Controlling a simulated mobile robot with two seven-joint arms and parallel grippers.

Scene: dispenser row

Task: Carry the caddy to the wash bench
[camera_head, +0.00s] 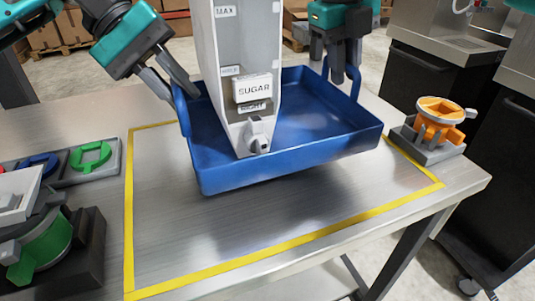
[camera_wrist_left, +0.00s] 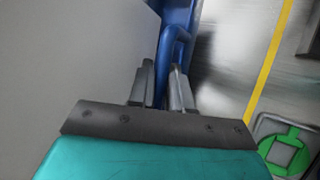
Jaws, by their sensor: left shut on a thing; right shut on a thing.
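The blue caddy (camera_head: 300,158) is a shallow tray with a loop handle at each side. It appears slightly above the steel bench (camera_head: 300,235), tilted in the picture, over the yellow-outlined area. A tall grey dispenser (camera_head: 232,55) labelled SUGAR stands in it. My left gripper (camera_head: 180,88) is shut on the caddy's left handle (camera_head: 181,110); in the left wrist view the fingers (camera_wrist_left: 160,85) close around the blue handle (camera_wrist_left: 171,55). My right gripper (camera_head: 338,72) is at the right handle (camera_head: 356,80), shut on it; its fingertips are partly hidden.
An orange part on a grey holder (camera_head: 437,125) stands at the bench's right end, near the caddy. At the left are a green-and-white unit (camera_head: 40,240) and a tray with blue and green rings (camera_head: 90,158). Dark-sided steel cabinets (camera_head: 440,60) stand beyond, boxes (camera_head: 60,35) behind.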

